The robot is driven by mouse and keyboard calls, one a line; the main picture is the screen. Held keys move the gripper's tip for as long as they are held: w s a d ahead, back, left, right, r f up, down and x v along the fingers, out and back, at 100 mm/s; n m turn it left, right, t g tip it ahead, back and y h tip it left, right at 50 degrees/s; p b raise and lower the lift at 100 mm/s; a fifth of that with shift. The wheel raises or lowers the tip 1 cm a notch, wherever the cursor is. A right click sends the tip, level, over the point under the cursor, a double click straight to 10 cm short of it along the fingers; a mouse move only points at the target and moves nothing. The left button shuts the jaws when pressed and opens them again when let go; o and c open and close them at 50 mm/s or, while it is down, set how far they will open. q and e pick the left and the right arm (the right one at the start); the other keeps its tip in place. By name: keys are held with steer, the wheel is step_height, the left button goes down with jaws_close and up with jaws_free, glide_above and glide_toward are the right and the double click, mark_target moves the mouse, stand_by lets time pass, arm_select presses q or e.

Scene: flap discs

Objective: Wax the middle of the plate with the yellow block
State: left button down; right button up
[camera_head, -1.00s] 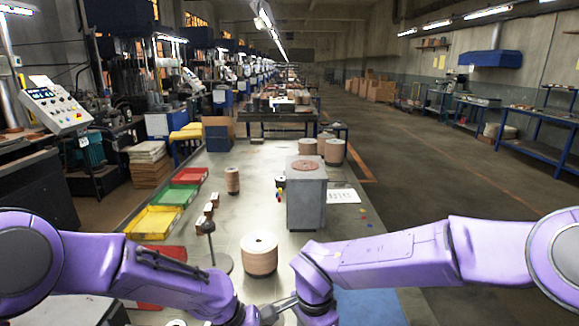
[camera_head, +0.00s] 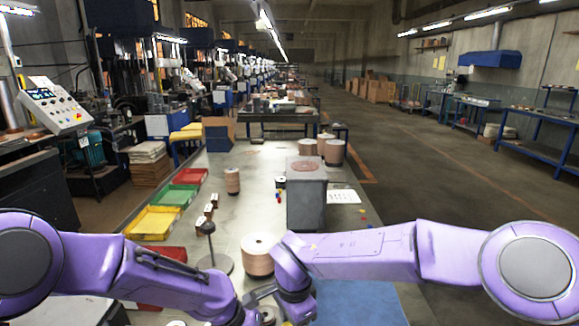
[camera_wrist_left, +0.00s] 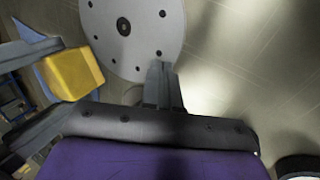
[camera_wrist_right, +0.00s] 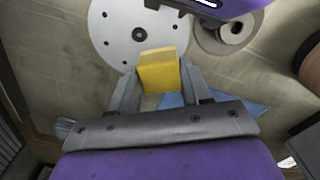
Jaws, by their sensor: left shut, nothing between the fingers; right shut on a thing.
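The yellow block (camera_wrist_right: 160,70) is held between the fingers of my right gripper (camera_wrist_right: 160,82). It also shows at the left of the left wrist view (camera_wrist_left: 75,75). The plate is a pale round disc with a dark centre hole and a ring of small holes (camera_wrist_right: 117,27); it also shows in the left wrist view (camera_wrist_left: 150,25). In the right wrist view the block's far end overlaps the plate's near edge; I cannot tell if it touches. My left gripper (camera_wrist_left: 162,75) is shut and empty, its tips by the plate's rim. In the head view the arms hide the plate.
A copper-brown spool (camera_head: 257,255) and a round-based stand (camera_head: 216,262) are just beyond my arms. A grey box (camera_head: 305,205) stands farther back. Green (camera_head: 173,195) and yellow (camera_head: 153,223) trays line the left edge. A blue mat (camera_head: 355,302) lies at the right.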

steer(key=shift+f, duration=2.05)
